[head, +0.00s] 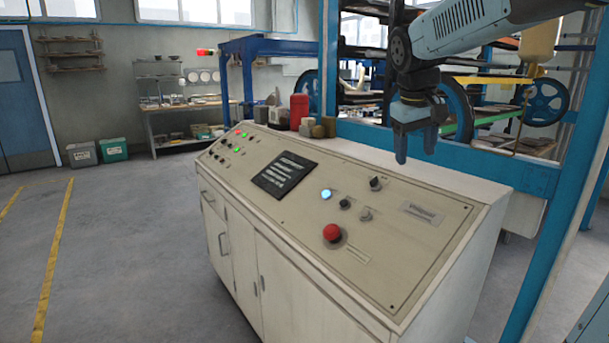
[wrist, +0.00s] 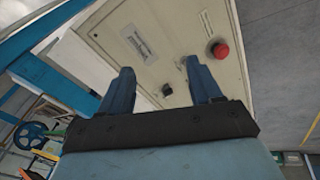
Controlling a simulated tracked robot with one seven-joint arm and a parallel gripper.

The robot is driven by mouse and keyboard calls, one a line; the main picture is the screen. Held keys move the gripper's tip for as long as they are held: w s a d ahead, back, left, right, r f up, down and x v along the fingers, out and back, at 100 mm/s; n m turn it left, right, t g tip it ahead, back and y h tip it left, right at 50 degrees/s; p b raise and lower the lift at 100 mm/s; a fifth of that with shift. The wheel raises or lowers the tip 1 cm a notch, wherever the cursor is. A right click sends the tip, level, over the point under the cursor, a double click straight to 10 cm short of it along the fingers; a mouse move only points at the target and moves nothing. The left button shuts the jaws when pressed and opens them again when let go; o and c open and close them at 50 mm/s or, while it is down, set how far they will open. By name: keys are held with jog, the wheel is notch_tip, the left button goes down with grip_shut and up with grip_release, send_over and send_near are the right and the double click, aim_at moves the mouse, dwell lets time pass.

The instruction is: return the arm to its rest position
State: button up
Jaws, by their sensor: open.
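My gripper (head: 416,146) hangs from my blue-grey arm at the upper right of the head view, with its fingers pointing down. It is above the right part of the cream control console (head: 240,195) and appears apart from it. In the wrist view my gripper (wrist: 161,90) shows two dark blue fingers spread apart with nothing between them. The console panel (wrist: 165,55) lies beyond the fingers there. A red mushroom button (head: 332,232) is on the panel, and it also shows right of the fingers in the wrist view (wrist: 220,51).
A red canister (head: 299,111) stands at the console's back edge. A blue frame post (head: 566,200) rises at right. Floor at left (head: 130,240) is clear.

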jog(key=s+f+m+t+y, duration=0.1)
jog(key=s+f, duration=0.3)
jog(key=s, duration=0.6)
jog(key=s+f+m+t+y, duration=0.1)
jog(key=s+f, duration=0.3)
jog(key=s, duration=0.7)
jog(key=shift+f+m+t, duration=0.2)
jog(key=shift+m+t, duration=0.2)
jog(key=shift+m, duration=0.1)
jog(key=shift+c, duration=0.4)
